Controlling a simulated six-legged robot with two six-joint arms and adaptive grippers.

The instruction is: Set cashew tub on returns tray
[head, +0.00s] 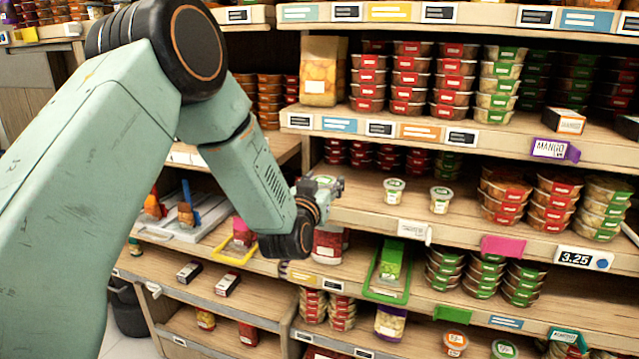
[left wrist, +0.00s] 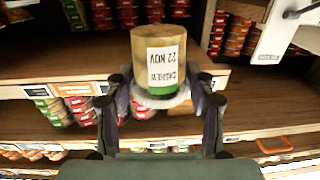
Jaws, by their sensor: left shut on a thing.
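My left gripper (head: 326,188) is at the middle shelf's front edge, partly hidden behind my wrist in the head view. In the left wrist view, my left gripper (left wrist: 160,104) is shut on the cashew tub (left wrist: 160,72). The tub has a tan body, a white label reading "CASHEW 22 NOV" upside down, and a green band at the near end. No tray is legibly marked as returns. A green-rimmed tray (head: 372,286) holding a green carton and a yellow-rimmed tray (head: 222,256) lie on the shelf below. My right gripper is not in view.
A red-label jar (head: 328,244) stands below the gripper. A white tray (head: 181,226) lies at left. Bare shelf shows around the small tubs.

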